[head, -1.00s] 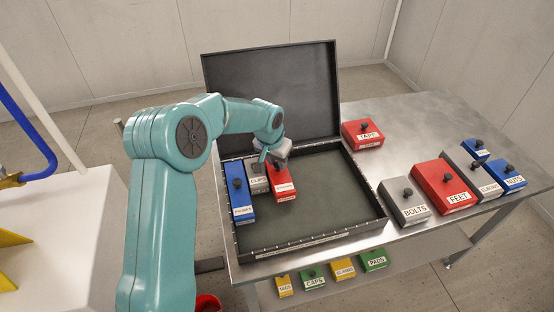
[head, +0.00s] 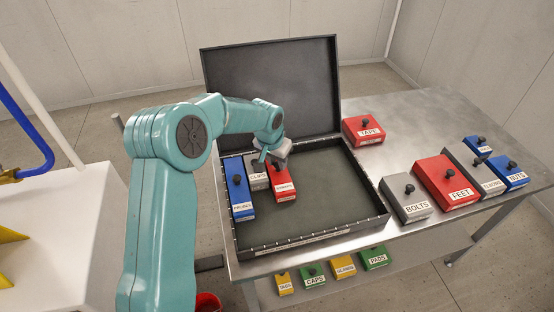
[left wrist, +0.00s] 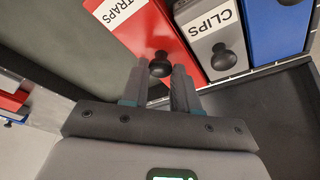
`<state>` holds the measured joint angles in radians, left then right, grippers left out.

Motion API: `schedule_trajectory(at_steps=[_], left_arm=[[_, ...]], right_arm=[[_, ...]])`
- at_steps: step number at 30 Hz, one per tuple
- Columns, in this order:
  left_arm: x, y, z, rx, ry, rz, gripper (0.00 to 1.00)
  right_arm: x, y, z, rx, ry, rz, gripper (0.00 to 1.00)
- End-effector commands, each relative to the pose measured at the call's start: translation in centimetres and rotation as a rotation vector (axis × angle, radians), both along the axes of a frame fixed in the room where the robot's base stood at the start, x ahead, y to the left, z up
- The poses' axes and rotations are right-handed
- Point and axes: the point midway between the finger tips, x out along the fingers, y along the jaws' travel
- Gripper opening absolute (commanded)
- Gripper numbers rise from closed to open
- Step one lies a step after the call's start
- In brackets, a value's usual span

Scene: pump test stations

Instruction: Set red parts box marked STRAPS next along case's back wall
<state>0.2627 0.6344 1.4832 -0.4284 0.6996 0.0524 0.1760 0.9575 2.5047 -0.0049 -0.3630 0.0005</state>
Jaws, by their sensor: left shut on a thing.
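The red parts box (head: 283,190) sits in the open black case (head: 340,231), near its back wall, right beside the grey CLIPS box (head: 258,175). In the left wrist view the red box (left wrist: 150,30) shows a label ending in TRAPS. My left gripper (head: 276,158) is over the back of the red box. In the left wrist view its fingers (left wrist: 160,85) are shut around the box's black knob. The box looks level on the case floor. My right gripper is not in view.
A blue box (head: 240,195) stands left of CLIPS in the case. The case floor right of the red box is free. The raised lid (head: 270,90) stands behind. A red TAPE box (head: 363,131), grey BOLTS box (head: 407,201) and red FEET box (head: 446,183) stand on the metal table.

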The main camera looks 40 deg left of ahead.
Motion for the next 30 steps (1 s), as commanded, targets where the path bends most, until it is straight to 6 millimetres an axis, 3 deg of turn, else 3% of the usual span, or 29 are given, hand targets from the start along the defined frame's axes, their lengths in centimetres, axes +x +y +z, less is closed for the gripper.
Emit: schedule_trajectory(at_steps=[30], left_arm=[[0.03, 0.0, -0.54, 0.0, -0.001, 0.0, 0.0]], right_arm=[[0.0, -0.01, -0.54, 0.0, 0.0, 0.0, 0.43]])
